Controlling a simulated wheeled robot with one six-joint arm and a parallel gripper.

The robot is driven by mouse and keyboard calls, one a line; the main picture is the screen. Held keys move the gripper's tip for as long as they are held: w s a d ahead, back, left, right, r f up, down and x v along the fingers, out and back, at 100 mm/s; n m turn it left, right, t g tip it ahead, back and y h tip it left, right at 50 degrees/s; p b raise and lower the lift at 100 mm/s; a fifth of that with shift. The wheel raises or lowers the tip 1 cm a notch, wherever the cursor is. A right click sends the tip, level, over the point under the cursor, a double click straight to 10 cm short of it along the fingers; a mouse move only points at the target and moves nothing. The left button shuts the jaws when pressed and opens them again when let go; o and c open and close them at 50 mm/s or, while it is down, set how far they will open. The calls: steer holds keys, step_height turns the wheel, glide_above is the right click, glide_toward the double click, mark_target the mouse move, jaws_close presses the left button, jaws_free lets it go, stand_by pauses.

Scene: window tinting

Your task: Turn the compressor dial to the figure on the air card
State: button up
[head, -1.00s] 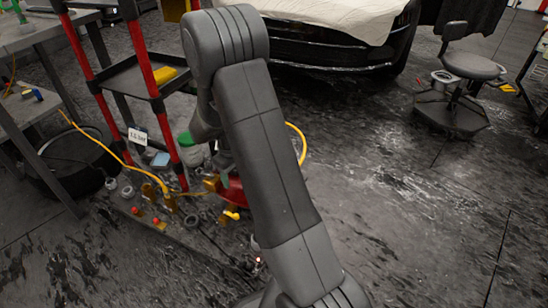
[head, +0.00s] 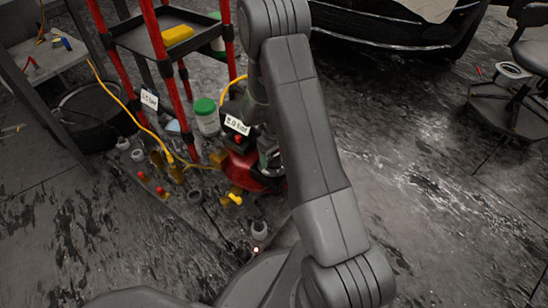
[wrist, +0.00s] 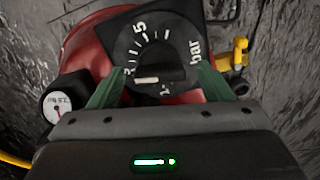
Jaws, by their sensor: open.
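The red compressor (head: 240,168) stands on the floor at the foot of the red-posted cart. In the wrist view its black dial plate (wrist: 122,42) carries white ticks, a 5 and the word bar. The black dial knob (wrist: 172,70) has a white bar pointing left, just below a partly hidden figure that looks like 3. My gripper (wrist: 160,84) is open, with green fingertips on either side of the knob; contact cannot be told. A white card (head: 237,124) above the compressor seems to read 5.0 bar, though blurred. Another bar card (head: 149,99) hangs on the cart, its figure unclear.
A round gauge (wrist: 57,107) sits left of the dial. A yellow valve (wrist: 240,50) is on the right. A green-lidded jar (head: 206,117), a yellow hose (head: 120,100) and small fittings crowd the compressor. Open floor lies to the right.

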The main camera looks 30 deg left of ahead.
mark_target(274, 157)
steer(key=shift+f, duration=0.1)
steer(key=c, duration=1)
steer(key=shift+m, duration=0.8)
steer(key=o, duration=1)
step_height(274, 157, up, 14)
steer(key=p, duration=0.5)
steer(key=shift+f, duration=0.15)
